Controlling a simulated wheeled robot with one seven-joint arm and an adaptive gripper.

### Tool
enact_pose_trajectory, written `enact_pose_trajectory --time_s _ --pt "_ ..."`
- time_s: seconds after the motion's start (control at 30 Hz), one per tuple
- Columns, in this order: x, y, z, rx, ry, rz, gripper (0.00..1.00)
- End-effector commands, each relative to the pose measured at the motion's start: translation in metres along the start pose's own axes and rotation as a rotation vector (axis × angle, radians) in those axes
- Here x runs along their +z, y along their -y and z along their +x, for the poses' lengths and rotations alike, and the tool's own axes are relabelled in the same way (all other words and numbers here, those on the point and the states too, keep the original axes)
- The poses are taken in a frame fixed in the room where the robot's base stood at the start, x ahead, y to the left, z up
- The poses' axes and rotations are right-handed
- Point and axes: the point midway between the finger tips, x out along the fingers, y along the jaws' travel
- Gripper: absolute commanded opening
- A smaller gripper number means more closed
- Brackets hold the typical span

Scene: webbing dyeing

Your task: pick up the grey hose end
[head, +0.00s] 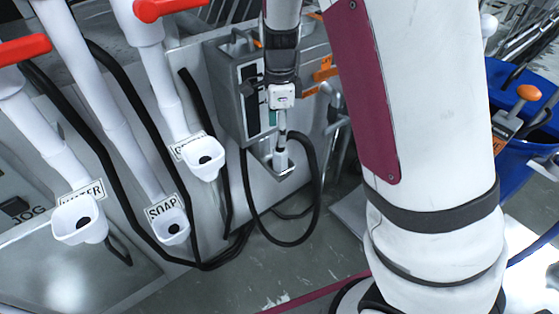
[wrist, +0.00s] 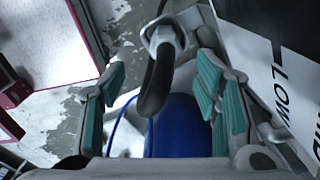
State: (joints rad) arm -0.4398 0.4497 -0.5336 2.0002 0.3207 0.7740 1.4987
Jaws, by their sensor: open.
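The grey hose end shows in the wrist view as a pale nut-like collar (wrist: 163,38) with a dark curved piece of hose (wrist: 155,88) bending down from it. My gripper (wrist: 160,72) is open, with one teal-padded finger on each side of the curved piece. I see gaps on both sides, and nothing is gripped. In the head view a light grey fitting (head: 281,158) sits low at a small wall holder, below my wrist, and a black hose loops beside it. My fingers cannot be made out clearly there.
White funnel-mouthed spouts labelled WATER (head: 80,220) and SOAP (head: 168,227) stand at the left. A grey wall box (head: 238,95) is just left of my wrist. A blue barrel (wrist: 180,128) shows beyond the fingers. The grey floor below is mostly clear.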

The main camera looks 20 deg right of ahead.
Motion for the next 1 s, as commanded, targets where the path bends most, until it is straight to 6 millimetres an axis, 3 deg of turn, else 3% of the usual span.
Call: enact_pose_trajectory --time_s 0.1,0.47,0.73,1.0 --pt "-0.001 0.000 0.023 0.002 -0.001 0.002 0.56" --pt "-0.001 0.002 0.046 0.001 0.000 0.001 0.56" --pt "-0.003 0.008 0.083 0.002 0.000 0.000 0.56" --pt "-0.003 0.008 0.090 -0.001 0.000 -0.001 0.56"
